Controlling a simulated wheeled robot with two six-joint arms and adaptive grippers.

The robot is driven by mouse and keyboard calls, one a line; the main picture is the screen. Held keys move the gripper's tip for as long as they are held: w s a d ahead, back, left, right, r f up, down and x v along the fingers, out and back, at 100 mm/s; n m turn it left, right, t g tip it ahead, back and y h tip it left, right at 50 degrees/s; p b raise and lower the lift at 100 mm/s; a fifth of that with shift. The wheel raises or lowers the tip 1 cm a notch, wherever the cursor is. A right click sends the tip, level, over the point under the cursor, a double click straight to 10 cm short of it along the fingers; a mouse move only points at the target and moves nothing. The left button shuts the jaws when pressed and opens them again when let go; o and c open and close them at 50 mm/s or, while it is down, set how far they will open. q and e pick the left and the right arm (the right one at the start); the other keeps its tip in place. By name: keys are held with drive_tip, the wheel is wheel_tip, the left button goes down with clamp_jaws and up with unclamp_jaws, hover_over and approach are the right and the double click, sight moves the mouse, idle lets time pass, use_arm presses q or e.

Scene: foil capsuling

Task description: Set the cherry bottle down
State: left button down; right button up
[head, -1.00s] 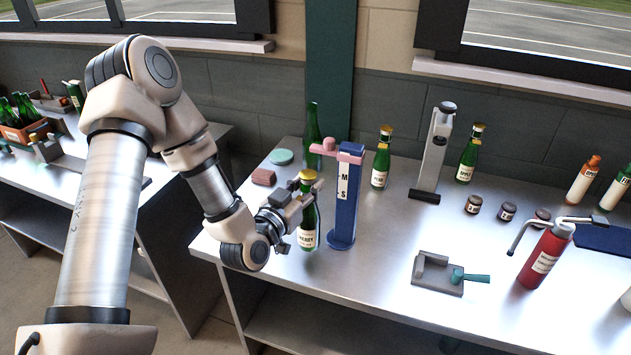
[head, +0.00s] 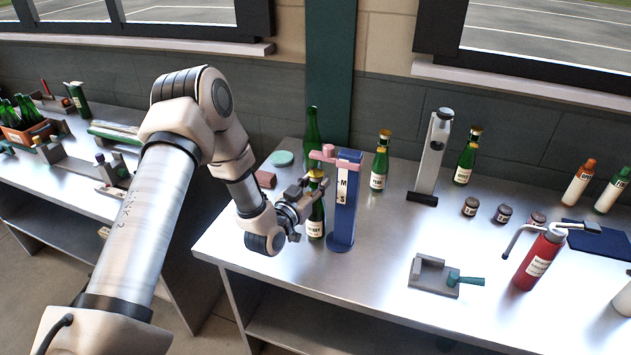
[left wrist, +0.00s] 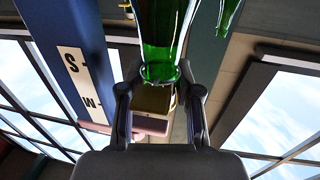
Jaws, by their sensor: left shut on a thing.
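The cherry bottle (head: 316,222) is green with a gold top and a white label, and stands upright at the left part of the bench, just left of the blue post (head: 343,213). My left gripper (head: 312,190) is shut on its neck, just below the gold top. In the left wrist view, the fingers (left wrist: 160,92) flank the green neck of the bottle (left wrist: 158,38). Whether its base touches the bench is hard to tell. My right gripper is not in view.
The blue post carries a pink arm (head: 335,157) and M and S marks. Green bottles (head: 380,165) and a grey press (head: 433,160) stand behind. The bench front left is clear.

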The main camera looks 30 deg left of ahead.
use_arm(q)
drive_tip(key=shift+f, duration=0.25)
drive_tip(key=c, duration=0.8)
unclamp_jaws()
drive_tip(key=shift+s, duration=0.15)
